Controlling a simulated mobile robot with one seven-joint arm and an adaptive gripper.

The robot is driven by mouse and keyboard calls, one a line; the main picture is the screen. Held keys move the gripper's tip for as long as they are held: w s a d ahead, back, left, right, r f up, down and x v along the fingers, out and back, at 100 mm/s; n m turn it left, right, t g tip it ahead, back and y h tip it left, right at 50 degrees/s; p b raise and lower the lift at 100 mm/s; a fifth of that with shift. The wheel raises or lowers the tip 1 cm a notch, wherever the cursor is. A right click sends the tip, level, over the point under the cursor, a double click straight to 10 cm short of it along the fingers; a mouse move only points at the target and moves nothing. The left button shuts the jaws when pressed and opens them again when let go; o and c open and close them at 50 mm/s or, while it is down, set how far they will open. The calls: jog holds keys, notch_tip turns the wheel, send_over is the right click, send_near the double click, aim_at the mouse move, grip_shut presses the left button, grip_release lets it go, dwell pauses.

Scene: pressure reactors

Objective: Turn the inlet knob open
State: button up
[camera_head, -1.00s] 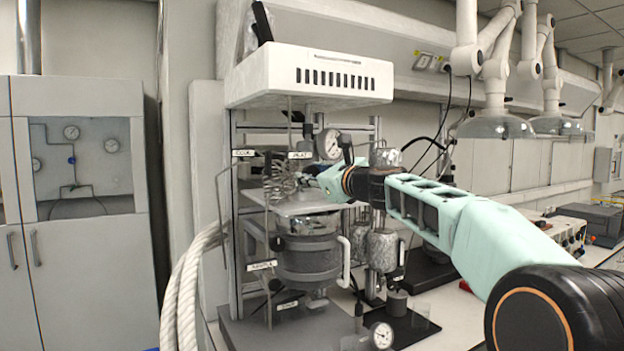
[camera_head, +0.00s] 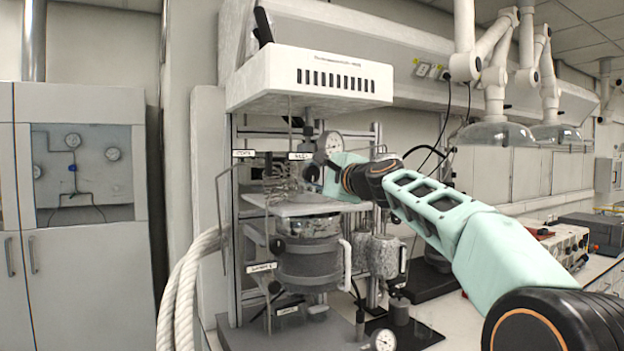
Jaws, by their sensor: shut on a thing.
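The reactor stand (camera_head: 233,290) carries a small white label (camera_head: 300,156), which seems to mark the inlet. My gripper (camera_head: 313,173) is just below this label, at the reactor's upper fittings and beside the pressure gauge. It is small and dark here, and its fingers are hard to make out. It is shut on what appears to be the inlet knob. The knob is hidden by the gripper and my teal wrist, so its angle cannot be seen.
A round gauge (camera_head: 331,143) sits close above my wrist. Coiled metal tubing (camera_head: 277,185) is left of the gripper, above a white plate (camera_head: 290,208). The reactor vessel (camera_head: 308,262) hangs below. A white hood (camera_head: 310,82) overhangs the stand.

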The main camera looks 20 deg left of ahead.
jog(key=shift+n, duration=0.6)
jog(key=o, duration=1.2)
jog(key=shift+c, duration=0.2)
jog(key=shift+s+d, duration=0.25)
jog(key=shift+d, duration=0.3)
jog(key=v, duration=1)
jog(key=shift+s+d, duration=0.2)
jog(key=shift+s, duration=0.15)
